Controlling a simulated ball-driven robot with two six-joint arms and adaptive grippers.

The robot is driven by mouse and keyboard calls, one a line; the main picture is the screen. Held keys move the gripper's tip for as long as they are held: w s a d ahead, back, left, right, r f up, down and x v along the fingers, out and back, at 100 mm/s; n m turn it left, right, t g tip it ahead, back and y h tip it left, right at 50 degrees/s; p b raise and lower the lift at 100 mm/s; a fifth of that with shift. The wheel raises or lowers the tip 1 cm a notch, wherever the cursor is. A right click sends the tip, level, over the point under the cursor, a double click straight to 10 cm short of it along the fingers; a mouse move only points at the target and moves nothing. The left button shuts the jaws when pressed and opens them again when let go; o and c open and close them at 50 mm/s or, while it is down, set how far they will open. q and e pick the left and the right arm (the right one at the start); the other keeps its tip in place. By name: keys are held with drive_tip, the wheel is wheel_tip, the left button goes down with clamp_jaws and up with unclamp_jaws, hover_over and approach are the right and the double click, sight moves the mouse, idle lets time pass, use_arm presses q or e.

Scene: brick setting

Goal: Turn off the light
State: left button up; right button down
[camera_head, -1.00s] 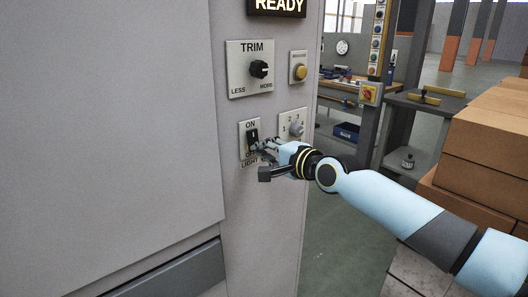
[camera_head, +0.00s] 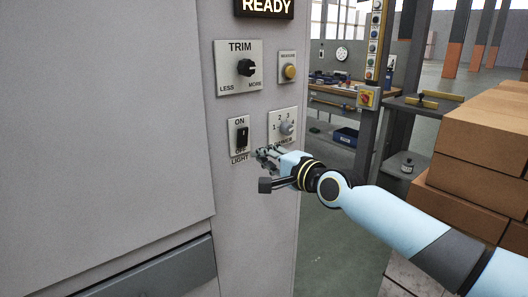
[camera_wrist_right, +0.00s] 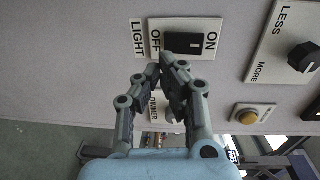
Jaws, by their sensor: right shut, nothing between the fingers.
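The light switch (camera_head: 242,137) is a black rocker on a white plate marked ON above, OFF below and LIGHT at the bottom, on the grey panel. It also shows in the right wrist view (camera_wrist_right: 184,43), just beyond the fingertips. I cannot tell clearly which way the rocker is tipped. My right gripper (camera_head: 262,153) is shut and empty, just right of and below the switch plate. In the right wrist view its fingertips (camera_wrist_right: 166,62) come together beside the plate, apart from the rocker as far as I can see. My left gripper is not in view.
The panel also carries a TRIM knob (camera_head: 245,67), a yellow button (camera_head: 290,71) and a numbered rotary knob (camera_head: 288,128), its lower plate partly hidden by my gripper. A READY sign (camera_head: 265,6) is lit above. Cardboard boxes (camera_head: 480,135) are stacked at right.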

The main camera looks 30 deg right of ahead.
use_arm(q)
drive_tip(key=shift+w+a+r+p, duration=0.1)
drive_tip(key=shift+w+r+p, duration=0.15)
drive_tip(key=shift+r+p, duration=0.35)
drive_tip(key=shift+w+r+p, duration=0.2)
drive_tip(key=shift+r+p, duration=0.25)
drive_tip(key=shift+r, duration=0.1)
use_arm(e)
drive_tip(key=s+f, duration=0.1)
drive_tip(key=s, duration=0.7)
drive_tip(key=shift+s+d+f, duration=0.2)
drive_tip(key=shift+d+f, duration=0.1)
